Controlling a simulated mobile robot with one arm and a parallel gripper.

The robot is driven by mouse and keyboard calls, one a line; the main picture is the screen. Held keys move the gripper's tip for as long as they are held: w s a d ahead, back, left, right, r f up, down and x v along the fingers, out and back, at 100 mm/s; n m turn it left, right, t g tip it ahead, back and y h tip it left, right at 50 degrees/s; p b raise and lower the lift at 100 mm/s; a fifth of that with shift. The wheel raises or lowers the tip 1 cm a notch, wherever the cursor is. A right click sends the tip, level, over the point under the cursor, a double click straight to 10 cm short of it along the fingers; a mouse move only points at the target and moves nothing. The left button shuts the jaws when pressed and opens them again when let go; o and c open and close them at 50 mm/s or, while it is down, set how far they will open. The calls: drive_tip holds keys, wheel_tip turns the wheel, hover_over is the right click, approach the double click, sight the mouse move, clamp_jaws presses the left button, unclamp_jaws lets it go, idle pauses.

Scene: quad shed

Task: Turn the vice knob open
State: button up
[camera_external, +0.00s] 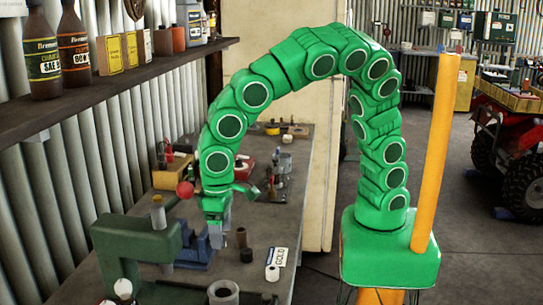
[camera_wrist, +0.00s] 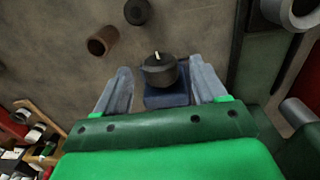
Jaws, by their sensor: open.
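The blue vice (camera_external: 196,256) stands on the bench beside a green press, partly hidden by my gripper (camera_external: 217,238). My gripper points down over the vice's right end. In the wrist view, a dark round part with a small pale pin, which looks like the vice knob (camera_wrist: 160,72), sits in front of a blue block of the vice (camera_wrist: 166,99). My gripper (camera_wrist: 163,70) is open, with one grey finger on each side of the knob. Gaps show between the fingers and the knob, so neither visibly touches it. The knob cannot be made out in the external view.
Brown and dark cylinders (camera_external: 241,237), a white roll (camera_external: 272,273) and a GOLD card (camera_external: 279,256) lie to the right. A shelf (camera_external: 110,85) overhangs the left.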

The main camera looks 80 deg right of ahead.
drive_tip(key=shift+f, duration=1.2)
drive_tip(key=shift+c, duration=0.3)
drive_tip(key=c, duration=1)
drive_tip(key=shift+h, duration=0.8)
drive_tip(key=o, duration=1.1)
drive_tip(key=shift+c, duration=0.2)
